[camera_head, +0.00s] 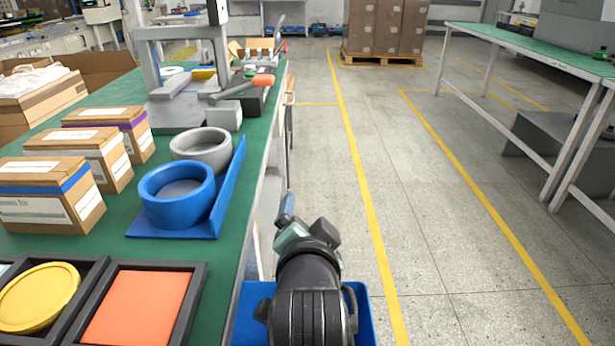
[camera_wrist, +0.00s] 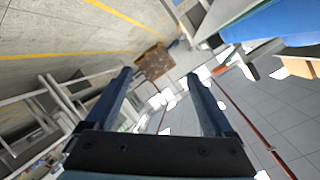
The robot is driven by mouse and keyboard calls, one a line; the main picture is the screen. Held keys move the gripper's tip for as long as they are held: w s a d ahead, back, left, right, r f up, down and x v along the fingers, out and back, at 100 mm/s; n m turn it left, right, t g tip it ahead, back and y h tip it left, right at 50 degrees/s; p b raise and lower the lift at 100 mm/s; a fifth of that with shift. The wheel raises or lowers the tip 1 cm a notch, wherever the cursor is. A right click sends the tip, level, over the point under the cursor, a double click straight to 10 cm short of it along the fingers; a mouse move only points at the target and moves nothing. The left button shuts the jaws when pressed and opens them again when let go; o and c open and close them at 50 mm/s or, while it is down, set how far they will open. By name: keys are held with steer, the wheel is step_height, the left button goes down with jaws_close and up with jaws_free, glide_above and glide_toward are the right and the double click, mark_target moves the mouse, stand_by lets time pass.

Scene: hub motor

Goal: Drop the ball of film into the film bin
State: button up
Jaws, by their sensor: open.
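I cannot make out a separate ball of film in either view. Crumpled white material (camera_head: 35,79) lies in an open cardboard box at the left; I cannot tell whether it is film. A blue open container (camera_head: 246,312) stands beside the table's right edge, partly hidden behind my arm; it may be the film bin, and its inside is mostly covered. My gripper (camera_head: 288,204) is beyond the container, beside the table edge. In the wrist view my gripper (camera_wrist: 159,76) has its two dark fingers wide apart, with nothing between them.
The green table (camera_head: 120,258) carries a blue ring (camera_head: 176,209) on a blue stand, a grey ring (camera_head: 201,150), several cardboard boxes, a press and trays with yellow and orange pads. Open floor (camera_head: 440,230) with yellow lines lies to the right, before another table (camera_head: 530,47).

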steer(key=s+r+n+t, duration=0.2)
steer(key=s+r+t, duration=0.15)
steer(key=r, duration=0.75)
steer(key=s+r+n+t, duration=0.2)
steer(key=r+n+t, duration=0.15)
steer(key=r, duration=0.85)
steer(key=s+r+n+t, duration=0.3)
steer(key=s+r+t, duration=0.3)
steer(key=s+r, duration=0.5)
step_height(320, 180, up, 2)
steer(key=shift+r, duration=0.2)
steer(key=shift+s+r, duration=0.1)
